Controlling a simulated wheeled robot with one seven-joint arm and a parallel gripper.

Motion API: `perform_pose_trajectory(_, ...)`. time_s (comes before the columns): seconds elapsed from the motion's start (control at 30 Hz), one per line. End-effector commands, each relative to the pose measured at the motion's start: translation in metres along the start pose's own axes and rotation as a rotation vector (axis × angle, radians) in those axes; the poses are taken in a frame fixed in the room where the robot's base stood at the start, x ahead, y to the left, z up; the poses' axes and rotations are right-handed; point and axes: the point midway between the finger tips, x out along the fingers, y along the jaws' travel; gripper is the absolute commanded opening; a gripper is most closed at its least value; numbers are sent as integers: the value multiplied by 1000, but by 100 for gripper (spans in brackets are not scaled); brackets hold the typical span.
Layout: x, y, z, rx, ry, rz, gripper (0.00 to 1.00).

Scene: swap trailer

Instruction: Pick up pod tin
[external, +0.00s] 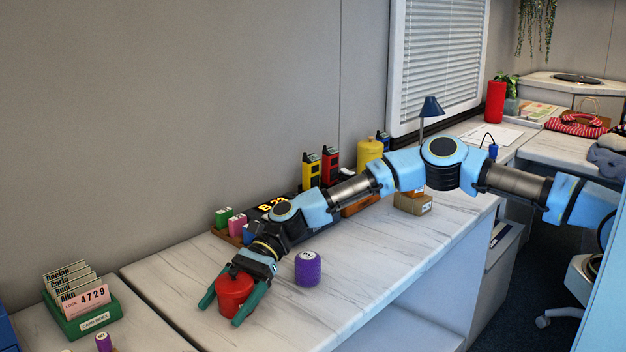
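A red lidded tin (234,294), likely the pod tin, is at the front left of the marble-look counter. My gripper (222,314) reaches down to it from above, with one green finger on each side of the tin. The fingers are spread about the tin's width. I cannot tell whether both touch it or whether the tin rests on the counter. A purple tin (308,269) with a pale label stands upright on the counter, to the right of my gripper and apart from it.
A green card box (92,318) and a small purple object (104,342) are at the lower left. Yellow (312,171) and red (330,166) handsets, a yellow canister (369,154) and brown boxes (413,203) stand along the back. The counter (345,285) right of the purple tin is clear.

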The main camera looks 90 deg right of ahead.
Motion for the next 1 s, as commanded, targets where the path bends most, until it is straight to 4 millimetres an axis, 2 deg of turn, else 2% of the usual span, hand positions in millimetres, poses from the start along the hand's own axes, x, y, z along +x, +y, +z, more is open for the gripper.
perform_pose_trajectory(0.07,0,0,0,0,0,0,81)
perform_pose_trajectory(0.77,-1,0,0,0,0,0,2)
perform_pose_trajectory(1.0,-1,0,2,-1,-1,-1,0)
